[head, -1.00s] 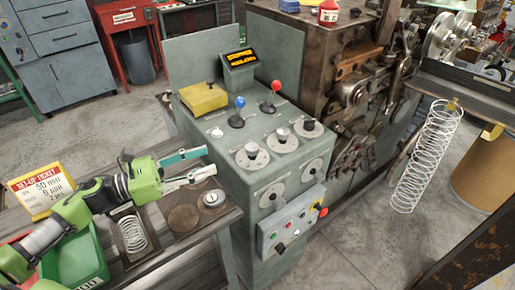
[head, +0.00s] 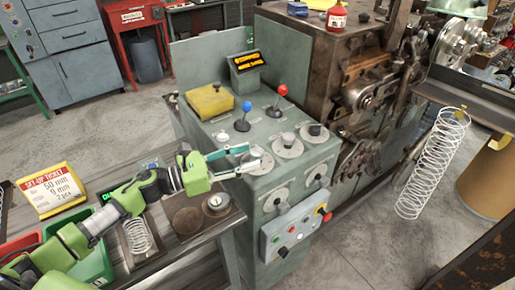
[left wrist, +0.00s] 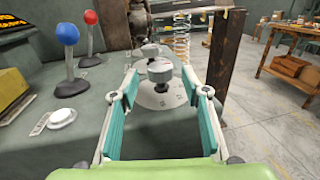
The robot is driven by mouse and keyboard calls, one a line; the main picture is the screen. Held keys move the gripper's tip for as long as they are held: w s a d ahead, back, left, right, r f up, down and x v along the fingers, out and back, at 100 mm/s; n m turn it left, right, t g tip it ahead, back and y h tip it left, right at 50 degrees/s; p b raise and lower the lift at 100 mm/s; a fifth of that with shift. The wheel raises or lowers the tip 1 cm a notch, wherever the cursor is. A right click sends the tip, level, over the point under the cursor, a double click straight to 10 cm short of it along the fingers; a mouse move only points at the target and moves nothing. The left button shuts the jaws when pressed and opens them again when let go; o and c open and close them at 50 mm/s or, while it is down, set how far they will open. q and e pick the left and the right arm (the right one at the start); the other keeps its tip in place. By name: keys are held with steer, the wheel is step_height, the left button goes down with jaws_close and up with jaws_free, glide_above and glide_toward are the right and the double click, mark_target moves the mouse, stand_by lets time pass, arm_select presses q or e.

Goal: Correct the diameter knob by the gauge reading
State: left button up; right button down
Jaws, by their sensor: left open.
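The coiler's control console (head: 225,135) carries several round dial knobs; I cannot read which is the diameter knob. The left knob (head: 258,153) on its top is partly hidden by my left gripper (head: 249,158). The left gripper is open, with its teal-padded fingers reaching to that knob. In the left wrist view a grey knob on a pale dial (left wrist: 159,70) stands ahead, between the open fingertips (left wrist: 167,90); contact is unclear. A small round gauge (head: 216,202) sits on the bench, its reading too small to tell. My right gripper is out of view.
Blue (head: 245,112) and red (head: 281,96) ball levers and a yellow box (head: 210,101) stand on the console. A ticket (head: 51,190) reads 50 mm. A long spring (head: 432,165) hangs at right.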

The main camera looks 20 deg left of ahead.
mark_target(258, 151)
arm_select(q)
steer(key=shift+p+x, duration=0.55)
steer(key=shift+x, duration=1.4)
steer(key=c, duration=1.1)
steer(key=shift+s, duration=0.1)
